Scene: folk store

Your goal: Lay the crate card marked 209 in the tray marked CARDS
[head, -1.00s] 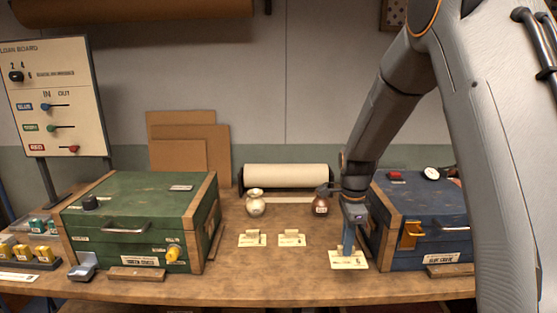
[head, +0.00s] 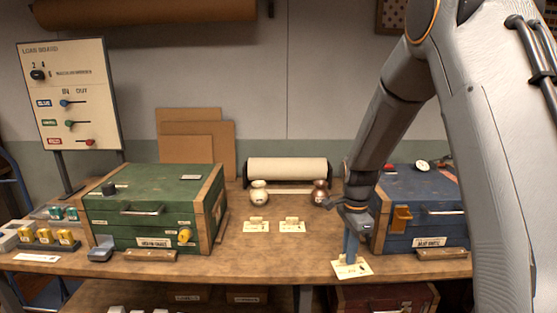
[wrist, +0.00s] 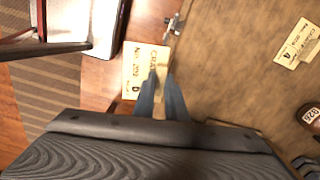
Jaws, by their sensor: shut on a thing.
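My gripper (head: 351,257) is shut on a pale crate card (head: 352,269) at the front edge of the bench, left of the blue crate's front. The card also shows in the wrist view (wrist: 138,72), between and beyond the blue fingertips (wrist: 160,82). It reads CRATE and a number beginning with 20; the last digit is not clear to me. Whether it touches the bench is hard to tell. I cannot make out a tray marked CARDS in either view.
A lower shelf (head: 215,300) shows below.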

